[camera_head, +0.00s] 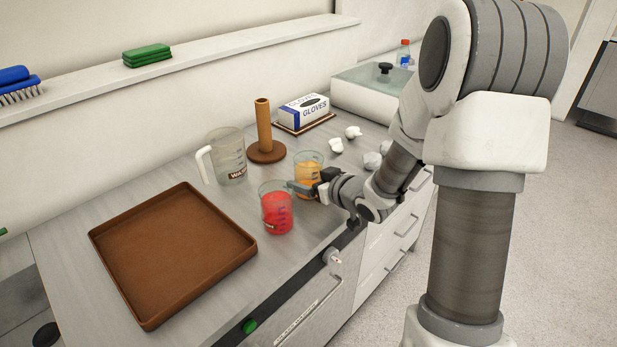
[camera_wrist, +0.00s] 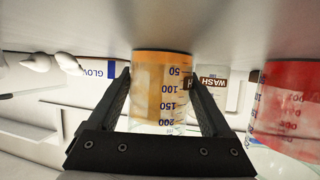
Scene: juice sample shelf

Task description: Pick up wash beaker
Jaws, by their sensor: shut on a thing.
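The wash beaker (camera_head: 229,160) is a clear jug with a white handle, standing upright at the back of the counter; part of its dark label shows. In the wrist view, which is upside down, its WASH label (camera_wrist: 213,84) shows behind the right finger. My gripper (camera_head: 304,189) is at a different vessel, shut on a beaker of orange liquid (camera_head: 309,166). In the wrist view my gripper's fingers (camera_wrist: 159,88) lie on both sides of this orange beaker (camera_wrist: 158,95). The orange beaker is upright and appears to rest on the counter.
A beaker of red liquid (camera_head: 276,212) stands close to my gripper. A brown tray (camera_head: 240,262) lies empty at left. A brown upright post (camera_head: 264,128) stands beside the wash beaker. A glove box (camera_head: 304,110) and several white crumpled pieces (camera_head: 353,132) are further back.

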